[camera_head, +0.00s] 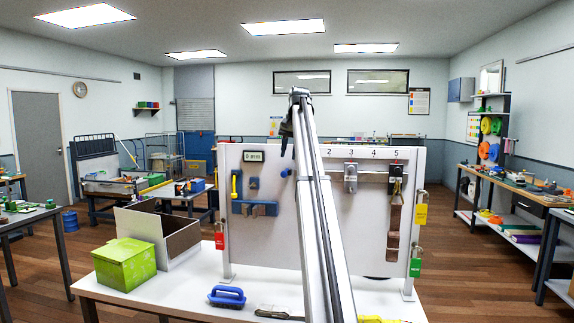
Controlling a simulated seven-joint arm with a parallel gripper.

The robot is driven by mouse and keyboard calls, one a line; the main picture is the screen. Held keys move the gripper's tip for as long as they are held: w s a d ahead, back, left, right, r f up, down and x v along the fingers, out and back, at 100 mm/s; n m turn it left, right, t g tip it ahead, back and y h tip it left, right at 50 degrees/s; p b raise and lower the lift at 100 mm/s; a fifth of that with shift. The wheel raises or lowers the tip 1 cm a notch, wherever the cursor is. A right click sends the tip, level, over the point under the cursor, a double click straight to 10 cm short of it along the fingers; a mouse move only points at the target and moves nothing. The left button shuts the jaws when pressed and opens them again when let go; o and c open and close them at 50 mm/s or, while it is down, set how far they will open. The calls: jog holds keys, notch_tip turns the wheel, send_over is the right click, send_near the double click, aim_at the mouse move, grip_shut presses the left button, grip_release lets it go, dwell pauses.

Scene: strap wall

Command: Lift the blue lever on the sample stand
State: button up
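The sample stand, a white upright panel (275,235), stands on a white table. Several blue parts are on its left half: a small blue piece (253,183), a blue bar with brackets (255,209), and a small blue knob-like piece (286,173) beside my arm. I cannot tell which is the blue lever. My silver arm rises across the middle of the panel and hides part of it. A dark end piece, likely my gripper (285,142), hangs at the arm's top left, above the small blue knob-like piece. Its fingers are too small and partly hidden to read.
A yellow handle (236,185) is on the panel's left. A metal latch (350,177) and brown strap (394,225) hang on the right, with padlocks and tags at the edges. A green box (124,265), open carton (182,240) and blue-handled brush (227,296) are on the table (190,295).

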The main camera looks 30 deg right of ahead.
jog(key=shift+v, duration=1.75)
